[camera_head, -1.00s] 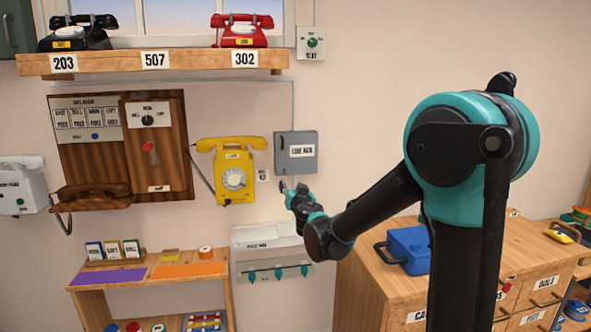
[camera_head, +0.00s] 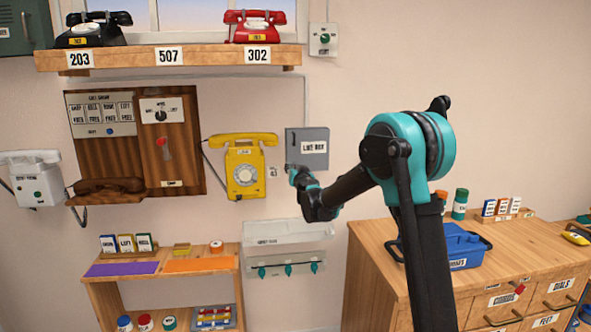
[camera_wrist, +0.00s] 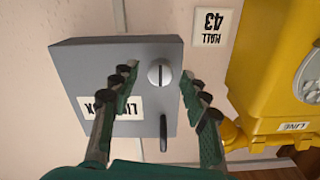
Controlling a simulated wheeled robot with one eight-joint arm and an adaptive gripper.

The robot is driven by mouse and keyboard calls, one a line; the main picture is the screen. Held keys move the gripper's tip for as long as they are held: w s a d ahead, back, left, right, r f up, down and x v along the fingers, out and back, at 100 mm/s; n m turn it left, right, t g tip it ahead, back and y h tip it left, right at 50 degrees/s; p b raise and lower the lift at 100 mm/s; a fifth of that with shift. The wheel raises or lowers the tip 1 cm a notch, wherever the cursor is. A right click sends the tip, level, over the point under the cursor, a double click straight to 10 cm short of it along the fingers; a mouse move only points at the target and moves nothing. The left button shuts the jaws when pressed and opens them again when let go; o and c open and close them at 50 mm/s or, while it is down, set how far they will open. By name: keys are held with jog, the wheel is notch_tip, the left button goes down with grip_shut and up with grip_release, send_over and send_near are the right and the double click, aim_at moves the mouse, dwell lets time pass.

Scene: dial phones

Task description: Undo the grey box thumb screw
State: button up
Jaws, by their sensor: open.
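The grey box (camera_head: 307,137) labelled "LINE BOX" is fixed to the wall right of the yellow phone. In the wrist view the grey box (camera_wrist: 82,72) appears upside down. Its round, slotted silver thumb screw (camera_wrist: 160,73) sits near one edge, with a dark handle (camera_wrist: 163,131) below it in that picture. My gripper (camera_wrist: 157,85) is open, with one finger on each side of the screw and visible gaps to it. I cannot tell how far the fingertips are from the box face. In the head view my gripper (camera_head: 294,172) is at the box's lower left and hides that corner.
The yellow phone (camera_head: 244,167) hangs close to the left of the box, and a wall tag (camera_wrist: 215,26) lies between them. A white panel with teal knobs (camera_head: 289,252) is below. A wooden cabinet (camera_head: 375,265) with a blue toolbox (camera_head: 462,243) stands right.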

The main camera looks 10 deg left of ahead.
jog(key=shift+w+a, duration=0.2)
jog(key=shift+w, duration=0.35)
grip_shut()
